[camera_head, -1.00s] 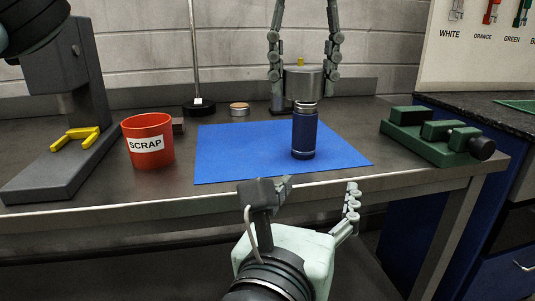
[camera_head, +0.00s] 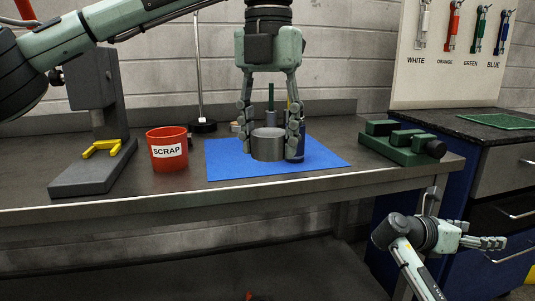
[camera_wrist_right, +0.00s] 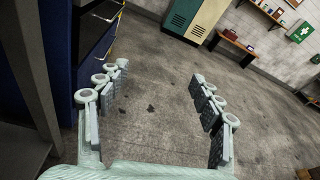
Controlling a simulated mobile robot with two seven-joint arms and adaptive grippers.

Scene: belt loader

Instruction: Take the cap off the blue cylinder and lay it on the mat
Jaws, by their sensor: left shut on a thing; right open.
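The grey metal cap (camera_head: 268,146) is between the fingers of my left gripper (camera_head: 269,153), which reaches down from above and is shut on it. The cap is low over the blue mat (camera_head: 225,167), apart from the cylinder; I cannot tell whether it touches the mat. The dark blue cylinder (camera_head: 299,148) stands upright on the mat, partly hidden behind the right-hand finger of that gripper. My right gripper (camera_head: 483,236) is open and empty at the lower right, in front of the bench; its spread fingers (camera_wrist_right: 160,90) show over bare floor in the right wrist view.
A red SCRAP bin (camera_head: 168,160) stands left of the mat, beside a grey press-like stand (camera_head: 95,175) with a yellow fork (camera_head: 101,148). A green vise (camera_head: 400,139) is on the right. A thin post (camera_head: 198,85) and small items stand behind the mat.

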